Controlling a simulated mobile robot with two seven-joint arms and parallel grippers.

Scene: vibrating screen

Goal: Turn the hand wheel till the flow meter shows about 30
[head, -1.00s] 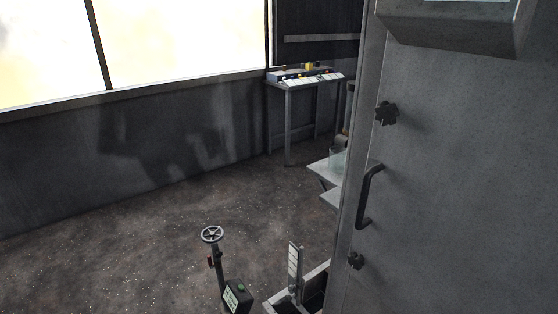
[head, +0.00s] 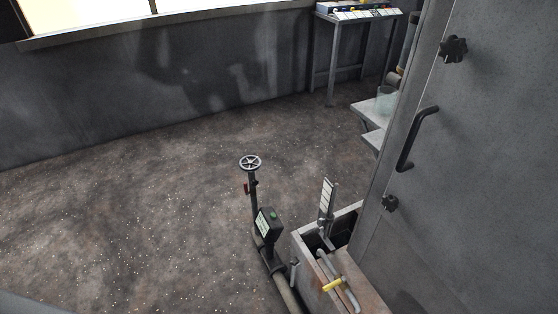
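The hand wheel (head: 250,162) is a small grey spoked wheel on top of an upright stem, standing clear of anything around it. Below it on the pipe is a dark box with a pale face and a green spot on top, likely the flow meter (head: 266,225); its reading is too small to make out. Neither of my grippers shows in the head view, and nothing touches the wheel.
An open grey trough (head: 302,262) with an upright white scale plate (head: 326,200) and a yellow-handled pipe (head: 333,285) stands right of the wheel. A tall grey cabinet (head: 480,150) with a handle fills the right side. The floor (head: 130,220) at left is clear.

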